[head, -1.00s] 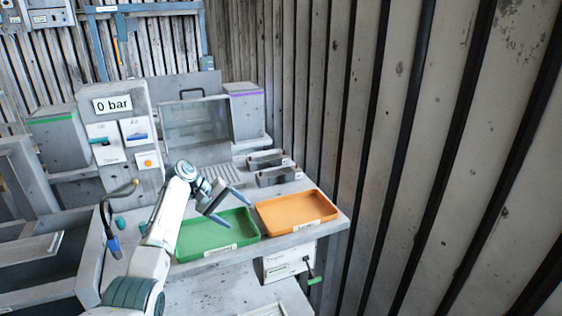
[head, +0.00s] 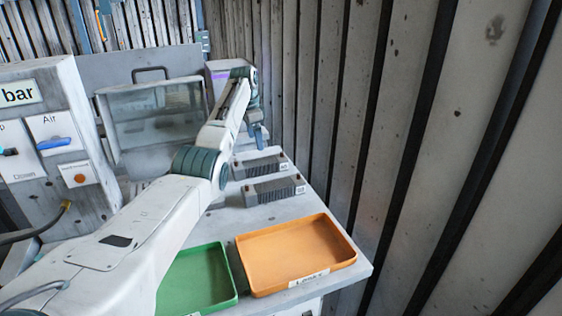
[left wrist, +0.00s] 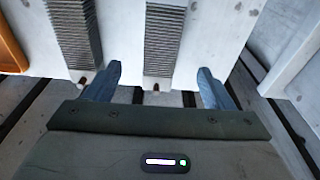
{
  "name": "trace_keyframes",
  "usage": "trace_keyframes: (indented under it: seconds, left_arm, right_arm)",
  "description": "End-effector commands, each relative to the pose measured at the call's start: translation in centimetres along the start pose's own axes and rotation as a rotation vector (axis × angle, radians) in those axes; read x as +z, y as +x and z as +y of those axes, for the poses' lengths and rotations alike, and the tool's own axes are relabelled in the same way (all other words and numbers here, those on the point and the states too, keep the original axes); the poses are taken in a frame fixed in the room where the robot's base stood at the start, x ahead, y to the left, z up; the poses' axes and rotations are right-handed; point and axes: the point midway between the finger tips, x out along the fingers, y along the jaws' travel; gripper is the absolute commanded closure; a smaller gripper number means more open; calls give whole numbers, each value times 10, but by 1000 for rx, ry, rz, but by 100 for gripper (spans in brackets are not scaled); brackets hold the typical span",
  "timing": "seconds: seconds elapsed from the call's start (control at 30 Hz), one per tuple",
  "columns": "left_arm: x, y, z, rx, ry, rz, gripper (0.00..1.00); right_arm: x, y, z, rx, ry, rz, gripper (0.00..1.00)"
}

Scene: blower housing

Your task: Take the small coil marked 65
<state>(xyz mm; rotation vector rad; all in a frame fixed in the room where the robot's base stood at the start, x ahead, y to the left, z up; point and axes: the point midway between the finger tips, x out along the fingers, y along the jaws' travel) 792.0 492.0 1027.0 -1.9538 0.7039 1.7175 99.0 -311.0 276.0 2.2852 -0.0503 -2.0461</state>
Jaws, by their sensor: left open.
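Two grey ribbed coils lie side by side on the bench, each with a small white label at its right end. The far coil (head: 258,166) and the near coil (head: 272,190) look alike; their label numbers are too small to read surely. My left gripper (head: 256,136) is open and empty, just beyond the far coil near the bench's right edge. In the left wrist view my left gripper (left wrist: 158,82) has its fingers spread either side of the far coil's end (left wrist: 165,42), apart from it. The near coil (left wrist: 76,38) lies to the left there. My right gripper is out of view.
An orange tray (head: 350,262) and a green tray (head: 232,292) stand at the bench front. A clear-fronted box (head: 152,122) and a panel with an Air switch (head: 58,140) stand behind and left. A ribbed wall (head: 400,130) closes the right side.

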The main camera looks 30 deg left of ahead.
Motion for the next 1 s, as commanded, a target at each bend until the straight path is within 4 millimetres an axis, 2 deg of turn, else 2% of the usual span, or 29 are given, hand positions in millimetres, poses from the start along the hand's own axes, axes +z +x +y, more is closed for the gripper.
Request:
trace_keyframes:
  seconds: [0.33, 0.57, 0.7, 0.8, 1.0]
  left_arm:
    - [4, 45, -1, 0, 20, -12, 24]
    - [5, 62, 0, 0, 19, -11, 24]
    - [7, 83, 2, 1, 19, -12, 24]
    - [7, 98, 1, 0, 19, -10, 24]
    - [7, 107, 1, -2, 19, -9, 24]
  right_arm:
    - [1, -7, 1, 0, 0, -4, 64]
    - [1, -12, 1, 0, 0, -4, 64]
    - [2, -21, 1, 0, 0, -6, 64]
    - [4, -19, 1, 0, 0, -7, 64]
    - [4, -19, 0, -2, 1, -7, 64]
